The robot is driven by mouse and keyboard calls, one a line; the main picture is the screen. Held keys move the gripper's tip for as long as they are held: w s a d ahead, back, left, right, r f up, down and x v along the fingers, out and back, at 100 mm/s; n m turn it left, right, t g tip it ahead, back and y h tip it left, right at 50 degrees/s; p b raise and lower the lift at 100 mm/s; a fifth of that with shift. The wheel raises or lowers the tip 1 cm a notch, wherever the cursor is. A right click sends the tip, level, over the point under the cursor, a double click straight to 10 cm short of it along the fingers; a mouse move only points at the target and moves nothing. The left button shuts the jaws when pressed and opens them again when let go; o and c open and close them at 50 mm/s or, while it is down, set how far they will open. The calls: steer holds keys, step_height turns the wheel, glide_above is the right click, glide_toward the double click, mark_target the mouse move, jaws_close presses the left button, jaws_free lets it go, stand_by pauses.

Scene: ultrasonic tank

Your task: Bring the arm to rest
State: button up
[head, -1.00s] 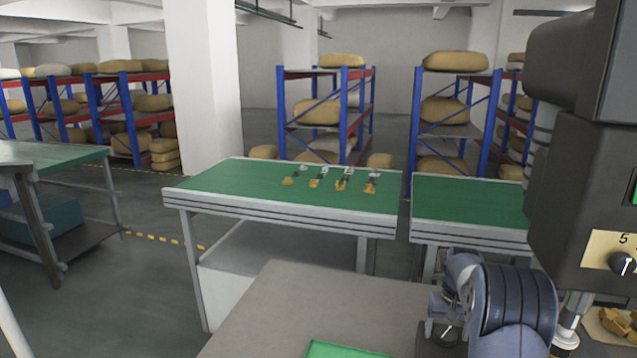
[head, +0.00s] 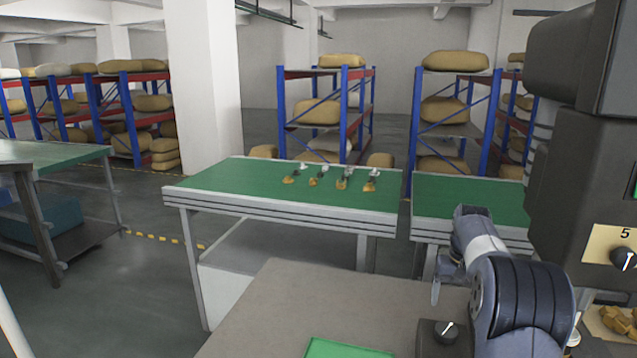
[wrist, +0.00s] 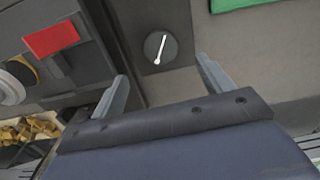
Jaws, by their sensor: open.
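My gripper (wrist: 161,67) is open and empty in the wrist view, its two grey fingers apart. Beyond them is a round dark knob (wrist: 160,48) with a white pointer, with a visible gap to each finger in the picture. In the head view my arm is bent at the lower right, and a finger of my gripper (head: 436,291) hangs above the bench. The knob (head: 447,331) sits on a dark box below it, clear of the finger. The rest of the gripper is hidden by my arm in the head view.
A dark machine with a numbered dial (head: 624,258) stands close on the right. Brass-coloured parts (head: 617,321) lie below it. A red switch (wrist: 52,38) shows in the wrist view. A green mat (head: 345,348) lies on the bench (head: 330,295), whose middle is clear.

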mark_target(449, 329)
step_height(449, 329, down, 9)
steer(key=shift+f+p, duration=0.1)
steer(key=shift+p, duration=0.4)
steer(key=shift+f, duration=0.3)
steer(key=n, duration=0.5)
steer(key=shift+d+n, duration=0.15)
steer(key=shift+n, duration=0.25)
steer(key=n, duration=0.6)
steer(key=shift+w+d+p, duration=0.1)
steer(key=shift+p, duration=0.2)
steer(key=n, duration=0.6)
steer(key=shift+w+p, duration=0.1)
steer(key=shift+p, duration=0.3)
steer(key=n+p, duration=0.1)
steer(key=n, duration=0.4)
steer(key=shift+w, duration=0.1)
steer(key=shift+n, duration=0.3)
